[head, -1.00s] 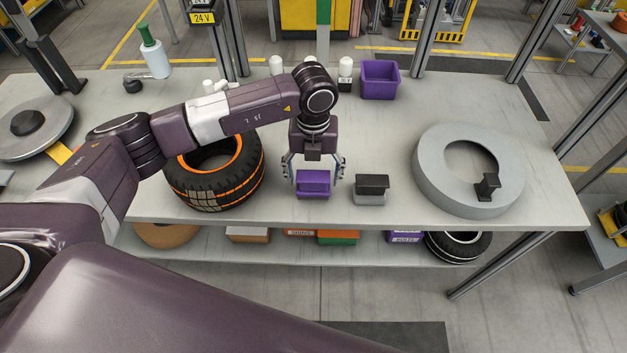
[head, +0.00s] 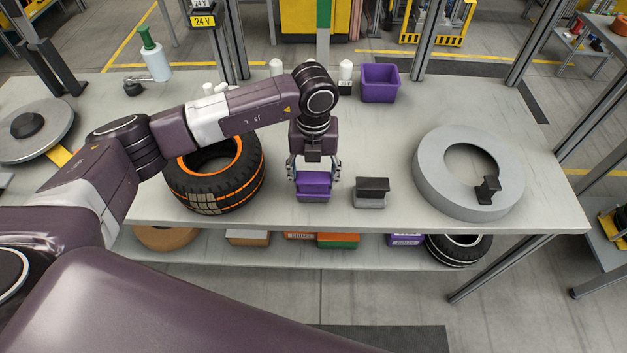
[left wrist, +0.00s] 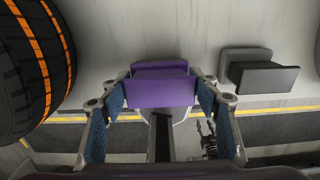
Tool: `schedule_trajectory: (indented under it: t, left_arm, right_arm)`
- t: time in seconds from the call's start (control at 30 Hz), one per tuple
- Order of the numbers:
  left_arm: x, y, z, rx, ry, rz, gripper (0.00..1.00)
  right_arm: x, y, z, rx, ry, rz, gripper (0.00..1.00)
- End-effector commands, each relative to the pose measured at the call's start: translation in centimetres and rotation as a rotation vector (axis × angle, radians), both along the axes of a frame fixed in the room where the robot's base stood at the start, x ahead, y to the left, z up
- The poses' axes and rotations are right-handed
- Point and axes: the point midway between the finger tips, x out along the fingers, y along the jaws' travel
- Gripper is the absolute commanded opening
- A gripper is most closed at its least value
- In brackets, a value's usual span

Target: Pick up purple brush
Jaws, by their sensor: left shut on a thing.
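The purple brush (head: 314,186) stands on the workbench near its front edge, between the tyre and a grey brush. My left gripper (head: 314,176) comes down over it from above and is shut on it, one finger on each side. In the left wrist view the purple brush (left wrist: 162,88) sits between the blue-padded fingers of the left gripper (left wrist: 162,100). Its base appears to be still at the bench top; I cannot tell any gap.
A black tyre with orange stripes (head: 215,192) stands close to the left. A grey brush with black top (head: 371,192) is close to the right. A grey ring (head: 430,184) lies further right. A purple bin (head: 380,83) stands at the back. Bare bench lies behind the grey brush.

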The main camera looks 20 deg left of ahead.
Motion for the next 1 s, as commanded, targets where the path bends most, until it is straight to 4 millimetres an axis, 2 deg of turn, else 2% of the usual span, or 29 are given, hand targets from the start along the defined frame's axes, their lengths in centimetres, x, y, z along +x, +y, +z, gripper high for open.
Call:
schedule_trajectory:
  t: [0.17,0.27,0.5,0.7,0.83,1.0]
  left_arm:
    - [0.2,0.0,2.3,-0.002,-0.007,-0.002,0.29]
    - [0.2,0.0,4.6,-0.002,-0.009,-0.001,0.29]
    - [0.3,0.0,12.0,-0.002,-0.011,-0.001,0.29]
    - [0.1,0.0,17.0,0.0,-0.006,0.0,0.29]
    - [0.1,0.0,18.4,0.001,-0.004,-0.001,0.29]
    - [0.0,0.0,19.3,0.0,-0.002,0.0,0.29]
  right_arm:
    - [0.3,0.0,-0.9,0.0,-0.004,0.0,0.4]
    - [0.4,0.0,-1.8,0.0,-0.005,-0.001,0.4]
    - [0.4,0.1,-3.9,0.002,-0.007,-0.001,0.4]
    - [0.5,0.3,-4.8,0.004,-0.007,-0.001,0.4]
    - [0.5,0.4,-4.7,0.005,-0.007,-0.001,0.4]
    - [0.5,0.4,-4.7,0.005,-0.007,-0.001,0.4]
